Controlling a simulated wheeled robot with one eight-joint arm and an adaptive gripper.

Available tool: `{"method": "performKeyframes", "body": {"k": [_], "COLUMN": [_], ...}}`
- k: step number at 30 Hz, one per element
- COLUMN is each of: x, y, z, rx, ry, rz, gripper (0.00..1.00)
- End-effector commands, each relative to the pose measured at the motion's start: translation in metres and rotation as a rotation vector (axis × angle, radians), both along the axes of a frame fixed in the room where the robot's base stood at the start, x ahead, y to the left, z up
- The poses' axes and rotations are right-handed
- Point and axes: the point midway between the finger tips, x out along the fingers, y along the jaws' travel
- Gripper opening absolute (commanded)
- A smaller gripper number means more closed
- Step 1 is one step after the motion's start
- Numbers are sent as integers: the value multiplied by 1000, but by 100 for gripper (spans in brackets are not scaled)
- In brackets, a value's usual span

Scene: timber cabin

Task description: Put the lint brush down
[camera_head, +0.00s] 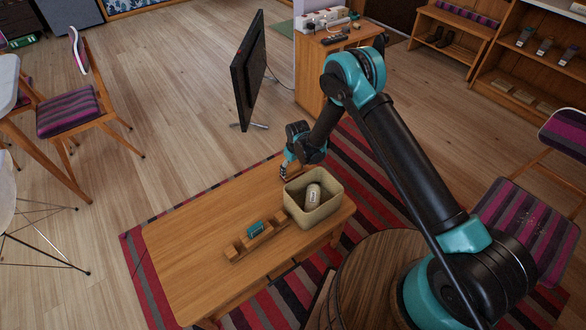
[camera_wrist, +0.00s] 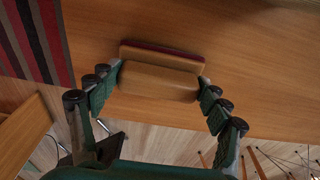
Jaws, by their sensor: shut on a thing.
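The lint brush (camera_wrist: 158,82) has a pale wooden body and a dark red strip along its far side in the wrist view. My gripper (camera_wrist: 158,88) is shut on it, with one finger at each end. Behind the brush in that view is the wooden top of the low table (camera_wrist: 255,65). In the head view my gripper (camera_head: 286,174) is low at the far edge of this table (camera_head: 190,245), just behind the basket. The brush is mostly hidden there. I cannot tell whether it touches the tabletop.
A woven basket (camera_head: 325,215) holding a pale object (camera_head: 312,197) stands on the table near my gripper. A wooden rack (camera_head: 243,247) with a teal item (camera_head: 255,229) lies nearer the middle. The table's left part is clear. A television (camera_head: 247,70) stands on the floor behind.

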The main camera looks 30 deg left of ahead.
Motion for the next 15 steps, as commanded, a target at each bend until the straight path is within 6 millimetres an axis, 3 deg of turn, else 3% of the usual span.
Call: {"method": "performKeyframes", "body": {"k": [6,7,12,15], "x": [0,0,0,0], "y": [0,0,0,0], "z": [-3,-4,-3,-3], "rx": [0,0,0,0], "ry": [0,0,0,0], "rz": [0,0,0,0], "gripper": [45,78,97,97]}}
